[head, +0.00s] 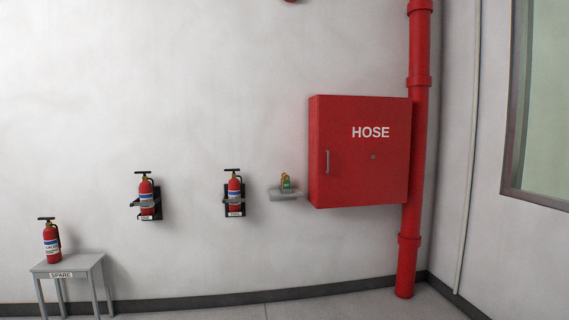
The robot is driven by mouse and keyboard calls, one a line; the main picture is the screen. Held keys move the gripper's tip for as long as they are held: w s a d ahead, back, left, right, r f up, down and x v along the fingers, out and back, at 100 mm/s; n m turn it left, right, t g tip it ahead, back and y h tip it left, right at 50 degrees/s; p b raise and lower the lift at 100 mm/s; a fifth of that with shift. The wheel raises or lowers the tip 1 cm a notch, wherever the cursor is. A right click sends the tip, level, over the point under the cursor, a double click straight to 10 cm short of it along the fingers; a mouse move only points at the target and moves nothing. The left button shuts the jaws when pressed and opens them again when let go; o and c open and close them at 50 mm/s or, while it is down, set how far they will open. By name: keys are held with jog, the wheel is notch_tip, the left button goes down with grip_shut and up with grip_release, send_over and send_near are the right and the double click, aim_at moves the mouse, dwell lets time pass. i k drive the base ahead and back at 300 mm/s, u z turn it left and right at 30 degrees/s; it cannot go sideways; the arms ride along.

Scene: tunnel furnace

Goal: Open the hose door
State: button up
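The hose cabinet is a red box on the wall, right of centre in the head view. Its hose door (362,155) is the front face, marked "HOSE" in white, and it looks shut. A grey vertical handle (327,162) sits near the door's left edge. A small dark spot, perhaps a lock or latch, shows right of the door's middle. The inside of the cabinet is hidden. My gripper is not in view.
A red pipe (412,180) runs vertically along the cabinet's right side. A small shelf (286,195) with a green and yellow item is left of it. Two wall extinguishers (147,195) (234,190) hang farther left. A "SPARE" table (85,262) holds another extinguisher (51,242). A window (540,110) is at right.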

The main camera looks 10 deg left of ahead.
aim_at(364, 141)
jog(key=u, duration=0.55)
jog(key=i, duration=1.1)
jog(key=u, duration=0.35)
jog(key=i, duration=1.15)
jog(key=z, duration=0.9)
jog(key=i, duration=0.8)
jog(key=z, duration=0.45)
